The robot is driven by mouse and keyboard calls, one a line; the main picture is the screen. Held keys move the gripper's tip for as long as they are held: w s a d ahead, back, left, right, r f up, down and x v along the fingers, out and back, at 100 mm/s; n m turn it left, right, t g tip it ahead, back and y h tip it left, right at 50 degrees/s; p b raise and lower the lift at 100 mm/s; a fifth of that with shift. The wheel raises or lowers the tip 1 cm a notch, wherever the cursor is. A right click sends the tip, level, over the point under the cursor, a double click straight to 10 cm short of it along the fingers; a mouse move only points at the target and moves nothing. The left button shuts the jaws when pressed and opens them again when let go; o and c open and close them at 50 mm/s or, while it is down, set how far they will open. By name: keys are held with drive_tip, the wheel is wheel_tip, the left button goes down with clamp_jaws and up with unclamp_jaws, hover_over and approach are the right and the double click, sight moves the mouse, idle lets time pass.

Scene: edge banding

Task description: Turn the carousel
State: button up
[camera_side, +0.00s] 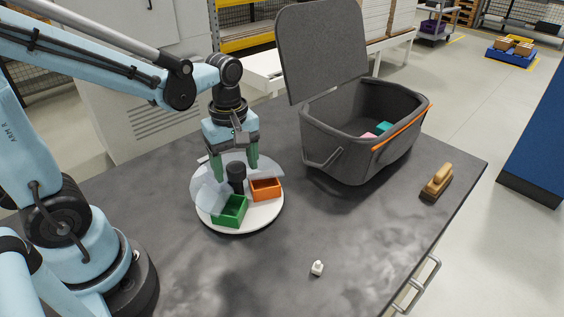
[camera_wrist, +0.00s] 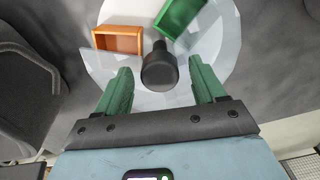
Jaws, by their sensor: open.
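The carousel (camera_side: 263,219) is a round white turntable on the dark worktop, with a black knob (camera_side: 236,172) standing at its centre. A green tray (camera_side: 230,211) and an orange tray (camera_side: 265,189) sit on it, with clear panels (camera_side: 208,192) around part of it. My gripper (camera_side: 236,174) points down over the carousel, its green fingers open on either side of the knob. In the wrist view the knob (camera_wrist: 159,68) lies between and just beyond the fingertips, touching neither. The orange tray (camera_wrist: 118,39) and green tray (camera_wrist: 180,15) show beyond it.
A grey bin (camera_side: 345,150) with a raised lid stands behind right, holding pink and teal items. A wooden-handled brush (camera_side: 437,182) lies near the right edge. A small white object (camera_side: 317,268) stands at the front. The worktop between is clear.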

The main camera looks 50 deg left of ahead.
clamp_jaws()
idle(0.4)
drive_tip(key=shift+n, duration=0.4)
drive_tip(key=n, duration=0.4)
drive_tip(key=shift+n, duration=0.4)
drive_tip(key=n, duration=0.5)
drive_tip(key=shift+n, duration=0.3)
unclamp_jaws()
